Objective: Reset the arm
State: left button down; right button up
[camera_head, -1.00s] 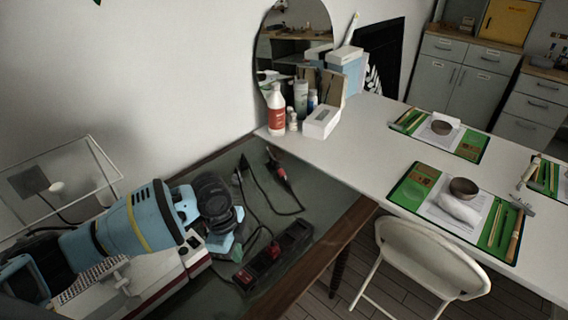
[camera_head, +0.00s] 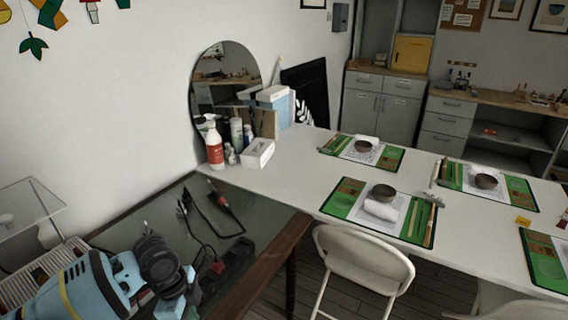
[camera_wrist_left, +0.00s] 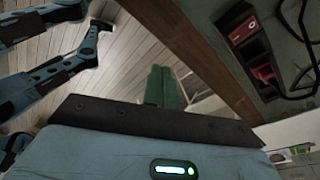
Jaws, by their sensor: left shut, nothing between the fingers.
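My left arm comes in from the lower left of the head view, blue with a dark wrist, over the front left of the dark table (camera_head: 131,217). Its fingers are at the lower picture edge there and show poorly. In the left wrist view my left gripper (camera_wrist_left: 164,88) shows as two green fingers close together beyond a black plate, shut with nothing between them. The wooden floor lies below it, beside the dark table edge (camera_wrist_left: 205,45). My right gripper does not show in the head view.
A power strip (camera_head: 232,262) and cables lie on the dark table. A clear-walled box (camera_head: 30,205) is at left. A white table (camera_head: 300,160) holds a red-and-white bottle (camera_head: 214,146), a white box (camera_head: 257,154) and green mats with bowls. A white chair (camera_head: 362,258) stands in front.

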pick_arm(q)
jog(key=s+d+f+n+t+h, duration=0.45)
jog(key=s+d+f+n, duration=0.25)
jog(key=d+f, duration=0.35)
jog(key=s+a+f+n+t+y, duration=0.2)
jog(key=s+a+n, duration=0.2)
jog(key=s, duration=0.3)
jog(key=s+a+f+n+t+y, duration=0.2)
jog(key=s+a+f+n+t, duration=0.1)
jog(key=s+a, duration=0.3)
jog(key=shift+s+a+f+n, duration=0.15)
jog(key=shift+s+f+n, duration=0.1)
jog(key=shift+s+n, duration=0.65)
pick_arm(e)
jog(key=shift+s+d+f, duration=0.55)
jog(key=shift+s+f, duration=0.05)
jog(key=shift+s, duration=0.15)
